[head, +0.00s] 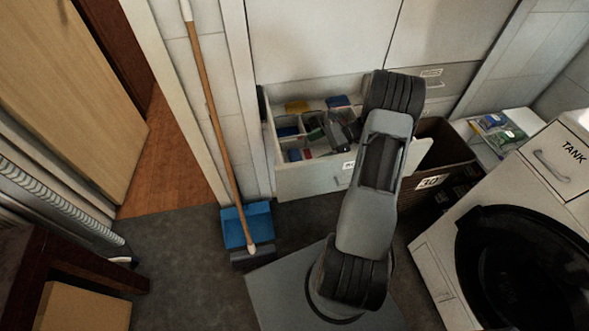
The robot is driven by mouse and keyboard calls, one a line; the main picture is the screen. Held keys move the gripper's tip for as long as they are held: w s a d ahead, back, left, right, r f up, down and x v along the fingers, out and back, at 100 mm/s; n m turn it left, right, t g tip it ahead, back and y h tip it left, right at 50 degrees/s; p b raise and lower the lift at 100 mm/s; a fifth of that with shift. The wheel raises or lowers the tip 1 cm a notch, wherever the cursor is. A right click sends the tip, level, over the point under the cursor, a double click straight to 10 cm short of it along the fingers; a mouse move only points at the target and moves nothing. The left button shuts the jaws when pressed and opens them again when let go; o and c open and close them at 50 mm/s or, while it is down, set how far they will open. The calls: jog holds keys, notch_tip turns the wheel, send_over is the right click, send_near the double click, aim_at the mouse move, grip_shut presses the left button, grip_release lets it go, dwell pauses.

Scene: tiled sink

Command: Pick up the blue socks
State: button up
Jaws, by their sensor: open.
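An open white drawer (310,181) with compartments stands out from the white cabinet in the head view. Small folded cloth-like items lie in it. Blue ones show at the back (338,101), at the left (288,131) and at the front left (294,155); I cannot tell for sure which are the blue socks. My gripper (328,132) is over the right part of the drawer, open, with its fingers small and dark here. It hides part of the compartments, and I cannot tell its height above the items.
A yellow item (297,107) lies in the drawer's back left. A dark basket (445,150) labelled 30 stands right of the drawer, near a white washing machine (433,270). A broom (213,110) and blue dustpan (247,225) stand left. Grey floor (175,250) is clear there.

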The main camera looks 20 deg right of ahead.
aim_at(297, 160)
jog(key=shift+f+b, duration=0.4)
jog(key=shift+f, duration=0.45)
jog(key=shift+w+a+f, duration=0.1)
jog(key=shift+a+f, duration=0.05)
jog(key=shift+a, duration=0.1)
jog(key=shift+b+x, duration=0.3)
jog(key=shift+x, duration=3.2)
jog(key=shift+w+d, duration=0.1)
jog(key=c, duration=0.6)
